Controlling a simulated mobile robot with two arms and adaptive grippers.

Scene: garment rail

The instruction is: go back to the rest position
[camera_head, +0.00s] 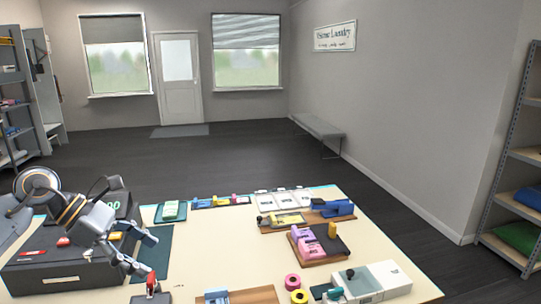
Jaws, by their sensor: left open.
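My left gripper (148,255) is over the left part of the cream table (205,254). Its two fingers are apart and nothing shows between them. A small red and dark object (151,287) is just below the fingertips; I cannot tell whether they touch. My left arm comes in from the left, in front of a dark box-like device with a green display (112,206). The arm hides part of this device. My right gripper does not show.
A dark green mat (160,238) lies beside the gripper. Wooden boards with pink, yellow and blue items (318,243) stand to the right. The table's middle is clear.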

